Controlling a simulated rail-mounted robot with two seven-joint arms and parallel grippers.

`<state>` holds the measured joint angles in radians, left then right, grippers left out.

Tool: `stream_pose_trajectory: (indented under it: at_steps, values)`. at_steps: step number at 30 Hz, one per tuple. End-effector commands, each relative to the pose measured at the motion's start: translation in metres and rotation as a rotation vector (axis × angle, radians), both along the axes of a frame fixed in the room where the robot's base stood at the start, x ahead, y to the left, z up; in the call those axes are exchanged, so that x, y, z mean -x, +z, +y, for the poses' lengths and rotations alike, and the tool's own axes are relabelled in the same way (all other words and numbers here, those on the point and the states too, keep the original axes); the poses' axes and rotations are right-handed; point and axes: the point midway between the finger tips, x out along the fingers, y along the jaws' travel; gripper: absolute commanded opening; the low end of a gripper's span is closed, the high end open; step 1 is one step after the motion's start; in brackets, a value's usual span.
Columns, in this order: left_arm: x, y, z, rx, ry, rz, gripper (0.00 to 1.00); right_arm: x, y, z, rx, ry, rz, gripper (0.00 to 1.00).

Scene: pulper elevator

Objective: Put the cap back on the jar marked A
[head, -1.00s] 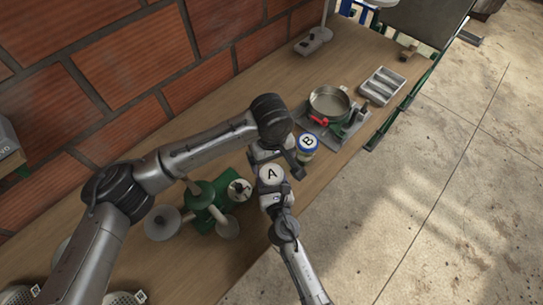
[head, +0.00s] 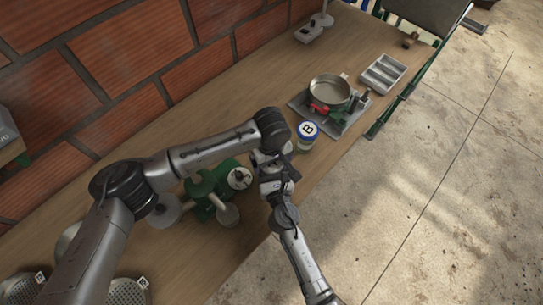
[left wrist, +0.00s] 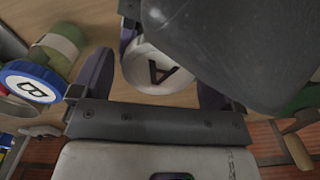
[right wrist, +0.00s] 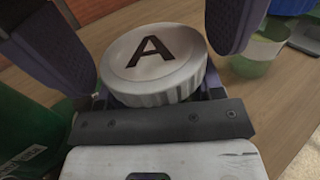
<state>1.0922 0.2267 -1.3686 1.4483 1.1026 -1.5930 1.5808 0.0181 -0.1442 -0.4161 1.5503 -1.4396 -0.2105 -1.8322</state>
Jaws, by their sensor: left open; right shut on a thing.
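A white cap (right wrist: 155,55) with a ribbed side and a black A shows in the right wrist view and in the left wrist view (left wrist: 155,68). In the head view my arms hide it. My right gripper (head: 274,186) is shut below the cap, on what looks like the jar marked A; the jar body is hidden, and I cannot tell how the cap is seated. My left gripper (head: 271,160) is open just above, its fingers on either side of the cap with visible gaps. A second jar (head: 307,130), with a blue-rimmed lid marked B, stands on the bench.
A steel pan (head: 330,90) on a red and green stand is behind jar B, with a grey compartment tray (head: 383,73) further back. A green machine (head: 200,188) with grey discs stands left of my grippers. The brick wall (head: 130,60) bounds the wooden bench.

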Motion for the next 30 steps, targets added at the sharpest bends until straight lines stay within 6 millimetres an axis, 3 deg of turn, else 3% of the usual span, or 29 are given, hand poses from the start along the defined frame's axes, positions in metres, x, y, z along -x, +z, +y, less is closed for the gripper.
stream_pose_trajectory:
  at_steps: [7,22,30]
  values:
    - [0.0001,0.0001,-0.0001,0.0,0.0,0.0,0.91,-0.0002,0.0008,0.0001,0.0,0.0,-0.001,0.0]
    - [0.0,0.0004,-0.0001,0.0,0.0,0.0,0.43,-0.0002,0.0007,-0.0001,0.0,0.0,-0.001,0.0]
    - [0.0,0.0004,0.0001,0.001,-0.205,0.001,0.43,-0.0002,0.0006,-0.0002,0.0,-0.001,-0.001,0.0]
